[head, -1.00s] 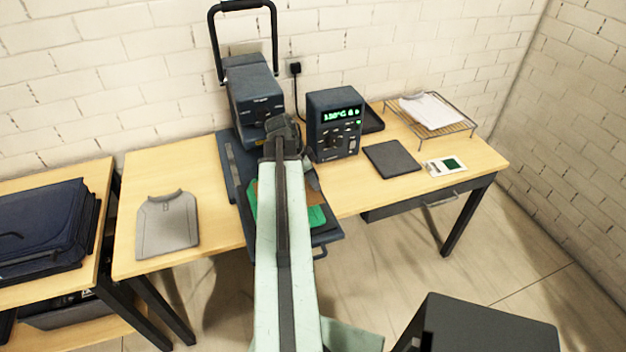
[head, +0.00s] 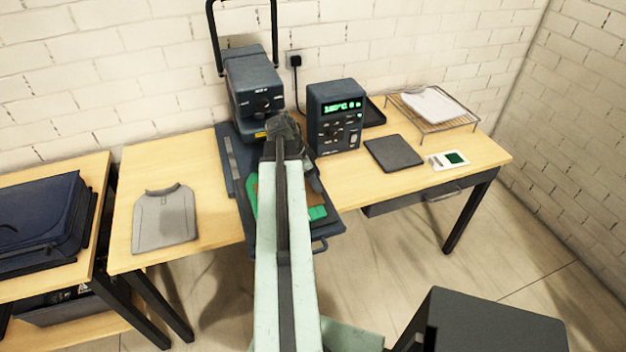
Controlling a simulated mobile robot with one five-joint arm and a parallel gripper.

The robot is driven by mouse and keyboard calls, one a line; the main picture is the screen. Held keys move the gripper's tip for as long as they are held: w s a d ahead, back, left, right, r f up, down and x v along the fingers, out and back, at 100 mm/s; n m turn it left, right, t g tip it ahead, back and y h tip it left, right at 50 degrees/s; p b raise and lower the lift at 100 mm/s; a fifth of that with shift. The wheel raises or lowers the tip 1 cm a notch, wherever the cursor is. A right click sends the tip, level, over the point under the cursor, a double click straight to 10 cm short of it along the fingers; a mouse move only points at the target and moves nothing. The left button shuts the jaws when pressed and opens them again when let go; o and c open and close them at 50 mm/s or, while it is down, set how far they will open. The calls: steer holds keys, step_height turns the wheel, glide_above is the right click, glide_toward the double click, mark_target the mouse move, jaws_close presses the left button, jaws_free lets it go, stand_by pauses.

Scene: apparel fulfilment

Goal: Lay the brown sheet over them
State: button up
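The heat press (head: 254,85) stands at the back of the table, its upper part raised behind its dark lower plate (head: 229,160). On the plate lies a green piece (head: 317,212), with part of the brown sheet (head: 311,199) showing over it on the right. My arm hides the middle of both. My gripper (head: 283,128) is over the plate, just in front of the press head. Its fingertips are turned away and hidden, so I cannot tell whether it is open or holds the sheet.
A control box (head: 335,117) with a green display stands close on the right. A dark pad (head: 393,153), a small white-and-green card (head: 449,160) and a wire rack (head: 470,121) with a white garment (head: 432,104) lie further right. A grey shirt-shaped piece (head: 165,218) lies left.

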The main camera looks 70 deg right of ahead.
steer(key=p+v, duration=0.7)
steer(key=shift+r, duration=0.35)
steer(key=shift+w+a, duration=0.1)
steer(key=shift+w, duration=0.05)
